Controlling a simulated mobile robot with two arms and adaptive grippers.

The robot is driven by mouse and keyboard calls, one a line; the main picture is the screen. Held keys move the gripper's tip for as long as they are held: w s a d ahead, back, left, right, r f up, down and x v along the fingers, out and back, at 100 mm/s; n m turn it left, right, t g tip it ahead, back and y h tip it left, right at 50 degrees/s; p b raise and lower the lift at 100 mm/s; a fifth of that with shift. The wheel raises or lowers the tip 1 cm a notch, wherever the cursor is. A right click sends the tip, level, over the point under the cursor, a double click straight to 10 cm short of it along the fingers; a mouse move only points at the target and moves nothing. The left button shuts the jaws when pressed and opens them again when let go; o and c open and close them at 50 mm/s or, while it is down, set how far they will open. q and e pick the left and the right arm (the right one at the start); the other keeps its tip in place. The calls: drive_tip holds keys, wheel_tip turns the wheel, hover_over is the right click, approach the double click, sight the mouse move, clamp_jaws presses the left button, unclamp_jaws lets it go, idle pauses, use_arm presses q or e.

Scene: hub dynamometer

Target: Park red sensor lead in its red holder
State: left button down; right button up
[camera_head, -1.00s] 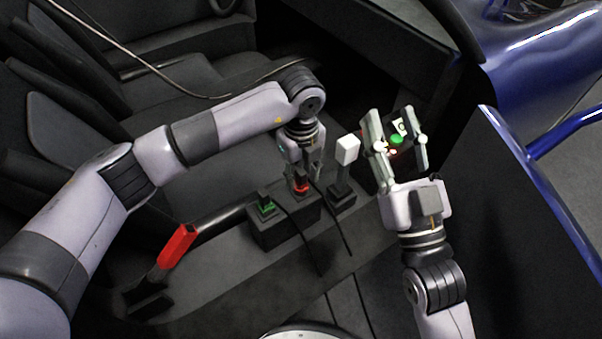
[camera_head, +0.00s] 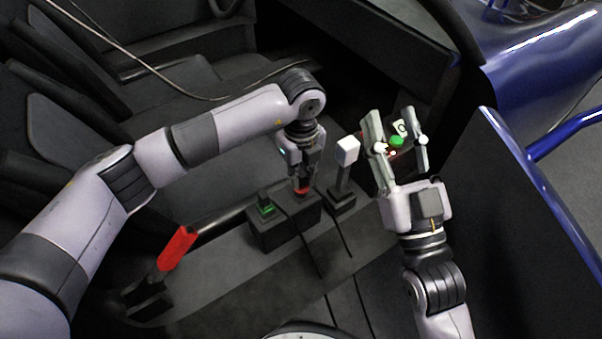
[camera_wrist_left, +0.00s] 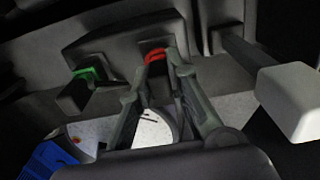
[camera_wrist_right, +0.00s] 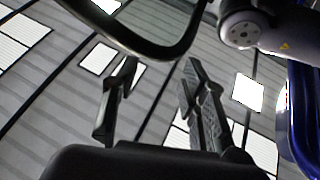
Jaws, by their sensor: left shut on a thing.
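My left gripper (camera_head: 303,188) points down at the red holder (camera_head: 303,191) on the black block (camera_head: 284,228) between the seats. It is shut on the red sensor lead's plug, which the fingers mostly hide. In the left wrist view the fingertips (camera_wrist_left: 165,68) meet at the red rim (camera_wrist_left: 155,55). I cannot tell how deep the plug sits in the holder. A dark cable (camera_head: 342,232) runs down from the block's right side. My right gripper (camera_head: 394,118) is open and empty, raised to the right; its spread fingers also show in the right wrist view (camera_wrist_right: 160,68).
A green holder (camera_head: 266,208) with a black plug stands left on the same block. A white-topped lever (camera_head: 347,150) stands close right of my left gripper. A red-handled lever (camera_head: 177,247) is at lower left. A panel with a green button (camera_head: 397,141) lies behind my right gripper.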

use_arm(q)
drive_tip(key=shift+r, duration=0.15)
use_arm(e)
drive_tip(key=shift+w+f+g, duration=0.25)
drive_tip(key=shift+f+g, duration=0.05)
drive_tip(key=shift+f, duration=0.15)
idle(0.3)
use_arm(q)
drive_tip(key=shift+r, duration=0.1)
use_arm(e)
drive_tip(key=shift+w+f, duration=0.1)
drive_tip(key=shift+f, duration=0.1)
drive_tip(key=shift+w+f+h, duration=0.1)
drive_tip(key=shift+f+h, duration=0.1)
drive_tip(key=shift+h, duration=0.2)
use_arm(q)
drive_tip(key=shift+r+p, duration=0.25)
drive_tip(key=shift+p, duration=0.15)
use_arm(e)
drive_tip(key=shift+w+d+f+g, duration=0.1)
drive_tip(key=shift+w+f+g, duration=0.1)
drive_tip(key=shift+f+g, duration=0.55)
drive_tip(key=shift+f, duration=0.3)
use_arm(q)
drive_tip(key=shift+r, duration=0.15)
use_arm(e)
drive_tip(key=shift+w+f+g, duration=0.2)
drive_tip(key=shift+f+g, duration=0.05)
drive_tip(key=shift+g, duration=0.1)
